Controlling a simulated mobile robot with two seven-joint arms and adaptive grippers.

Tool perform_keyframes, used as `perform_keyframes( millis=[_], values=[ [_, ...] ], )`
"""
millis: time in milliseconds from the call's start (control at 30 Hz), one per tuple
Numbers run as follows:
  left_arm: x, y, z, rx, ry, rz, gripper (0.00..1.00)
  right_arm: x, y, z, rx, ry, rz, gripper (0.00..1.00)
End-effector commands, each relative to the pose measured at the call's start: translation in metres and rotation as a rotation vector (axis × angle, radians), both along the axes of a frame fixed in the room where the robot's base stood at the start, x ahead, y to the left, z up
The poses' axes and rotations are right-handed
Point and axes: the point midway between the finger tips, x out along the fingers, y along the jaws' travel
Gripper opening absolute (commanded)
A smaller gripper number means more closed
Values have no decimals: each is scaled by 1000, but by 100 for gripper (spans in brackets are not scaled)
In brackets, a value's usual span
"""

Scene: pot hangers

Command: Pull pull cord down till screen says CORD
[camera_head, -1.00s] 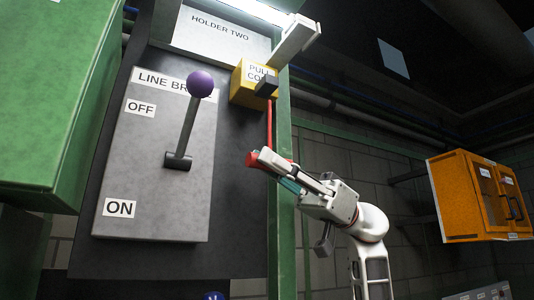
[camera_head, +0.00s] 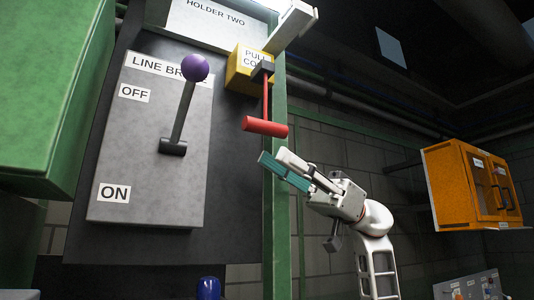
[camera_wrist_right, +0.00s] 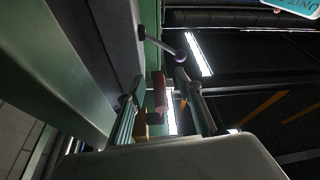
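The pull cord's yellow box (camera_head: 243,72), labelled PULL CO…, is at the upper middle of the head view. A red cord (camera_head: 266,98) hangs from it to a red bar handle (camera_head: 265,127). My right gripper (camera_head: 280,170) is just below and right of the handle in that view, apart from it. In the right wrist view the fingers of the right gripper (camera_wrist_right: 160,115) are spread, with the red handle (camera_wrist_right: 160,92) beyond the gap between them. No screen reading CORD shows. My left gripper is not in view.
A grey LINE BR… panel (camera_head: 140,150) has a lever with a purple knob (camera_head: 195,67). A HOLDER TWO sign (camera_head: 215,25) is above. A green post (camera_head: 275,220) stands beside the cord. A large green box (camera_head: 55,90) is at left, an orange cabinet (camera_head: 450,185) at right.

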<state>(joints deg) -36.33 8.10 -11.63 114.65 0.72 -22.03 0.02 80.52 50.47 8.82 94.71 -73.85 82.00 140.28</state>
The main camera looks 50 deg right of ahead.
Motion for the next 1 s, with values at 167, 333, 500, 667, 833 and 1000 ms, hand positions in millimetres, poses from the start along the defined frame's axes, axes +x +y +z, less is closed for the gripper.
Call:
perform_keyframes(
  millis=[167, 333, 500, 667, 833, 1000],
  values=[
    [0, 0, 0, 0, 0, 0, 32, -6, -35, -15, 1, 6, -4, 34],
    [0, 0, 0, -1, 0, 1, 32, -12, -59, -25, -1, 5, -2, 34],
    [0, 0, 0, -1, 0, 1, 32, -16, -71, -30, -1, 3, -1, 34],
    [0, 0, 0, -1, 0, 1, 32, -17, -73, -31, -2, 1, 1, 34],
    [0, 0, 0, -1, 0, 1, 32, -17, -73, -31, -2, 1, 1, 34],
    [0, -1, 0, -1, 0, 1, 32, -17, -73, -31, -2, 1, 1, 34]
  ],
)
